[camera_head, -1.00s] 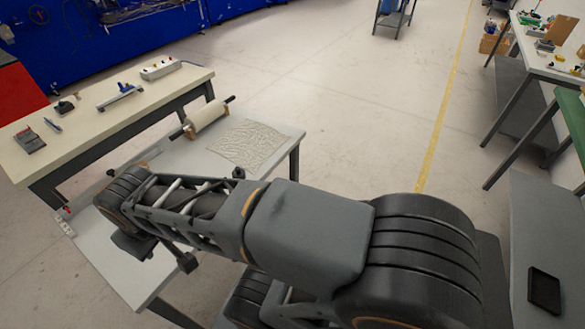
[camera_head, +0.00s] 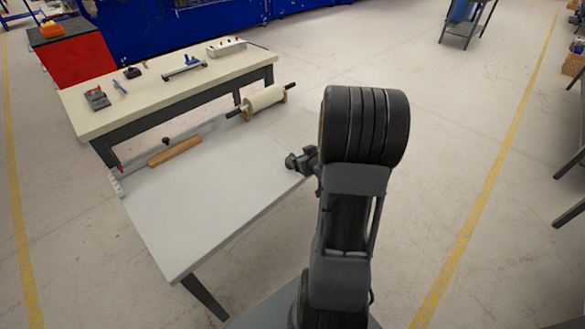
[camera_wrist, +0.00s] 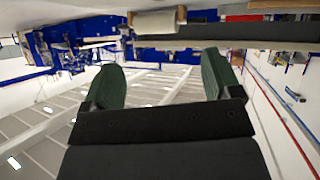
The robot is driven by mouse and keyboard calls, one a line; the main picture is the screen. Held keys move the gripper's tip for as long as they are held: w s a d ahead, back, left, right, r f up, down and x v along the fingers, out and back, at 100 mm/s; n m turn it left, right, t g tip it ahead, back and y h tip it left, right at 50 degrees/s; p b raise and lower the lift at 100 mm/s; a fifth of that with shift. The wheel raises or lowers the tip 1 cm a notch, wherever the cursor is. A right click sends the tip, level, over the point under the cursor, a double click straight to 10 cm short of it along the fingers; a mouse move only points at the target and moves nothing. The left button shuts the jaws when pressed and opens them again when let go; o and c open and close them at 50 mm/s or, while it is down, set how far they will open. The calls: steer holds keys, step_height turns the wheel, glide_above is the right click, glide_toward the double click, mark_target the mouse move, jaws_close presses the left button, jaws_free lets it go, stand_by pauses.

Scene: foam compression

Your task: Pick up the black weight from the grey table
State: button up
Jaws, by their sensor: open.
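No black weight can be made out clearly in the current views. A pale grey table (camera_head: 205,205) stands left of centre in the head view, its front part bare. The grey surface with a flat black block, seen earlier at the far right, is outside the current head view. In the wrist view my gripper (camera_wrist: 160,62) is open, its two green fingers wide apart with nothing between them. In the head view my arm stands upright right of the pale table and hides most of the gripper.
A roller (camera_head: 264,98) lies at the pale table's back, and a wooden strip (camera_head: 175,151) near its left end. A cream workbench (camera_head: 150,95) with several tools stands behind. Open floor (camera_head: 455,130) lies to the right.

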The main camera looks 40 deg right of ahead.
mark_target(292, 154)
step_height(292, 154, down, 4)
steer(key=d+t+y, duration=0.1)
steer(key=d, duration=0.1)
steer(key=shift+t, duration=0.3)
steer(key=x, duration=0.8)
steer(key=b+x, duration=0.1)
steer(key=x, duration=0.3)
steer(key=shift+w+a+f, duration=0.2)
steer(key=shift+a+f, duration=0.15)
steer(key=shift+f, duration=0.05)
steer(key=c, duration=1.4)
